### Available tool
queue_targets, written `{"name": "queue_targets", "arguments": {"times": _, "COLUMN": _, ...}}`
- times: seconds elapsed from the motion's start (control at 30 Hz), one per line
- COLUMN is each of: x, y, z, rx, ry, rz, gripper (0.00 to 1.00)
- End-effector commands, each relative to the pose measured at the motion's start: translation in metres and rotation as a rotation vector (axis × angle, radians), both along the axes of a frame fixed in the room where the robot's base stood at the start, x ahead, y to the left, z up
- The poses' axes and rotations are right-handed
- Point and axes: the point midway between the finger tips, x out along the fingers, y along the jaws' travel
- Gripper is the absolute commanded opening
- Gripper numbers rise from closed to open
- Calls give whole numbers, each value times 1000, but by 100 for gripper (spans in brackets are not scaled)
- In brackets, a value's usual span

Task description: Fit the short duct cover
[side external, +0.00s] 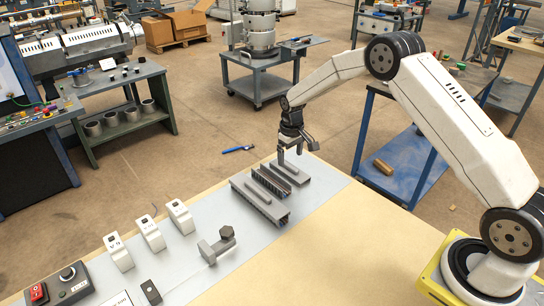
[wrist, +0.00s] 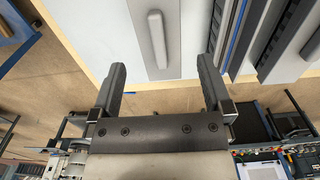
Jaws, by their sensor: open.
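My gripper (side external: 297,151) is open and empty above the far right end of the duct group. In the wrist view the two fingers of my gripper (wrist: 162,70) are spread wide. A flat grey cover plate (wrist: 192,40) with a pale, round-ended raised bar (wrist: 156,35) lies beyond the fingertips, with the bar between their lines. This plate (side external: 303,181) shows below my gripper in the side view. Next to it is a short dark slotted duct (side external: 270,181), open on top. A longer slotted duct (side external: 270,213) has a grey cover with a bar (side external: 258,202) along it.
Three white modules (side external: 151,234) stand in a row on the grey panel. A grey bracket-like part (side external: 217,243) and a control box (side external: 70,283) are at the front. The tan tabletop (side external: 350,250) to the right is clear. A blue-handled tool (side external: 237,150) lies beyond the panel.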

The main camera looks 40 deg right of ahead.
Motion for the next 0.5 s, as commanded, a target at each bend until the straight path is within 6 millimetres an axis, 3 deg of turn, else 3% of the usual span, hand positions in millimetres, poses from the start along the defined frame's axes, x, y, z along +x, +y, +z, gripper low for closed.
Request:
{"name": "queue_targets", "arguments": {"times": 0.17, "x": 0, "y": 0, "z": -6, "rx": 0, "ry": 1, "rz": 0, "gripper": 100}}
{"name": "queue_targets", "arguments": {"times": 0.5, "x": 1, "y": -1, "z": -42, "rx": -1, "ry": 2, "rz": 0, "gripper": 100}}
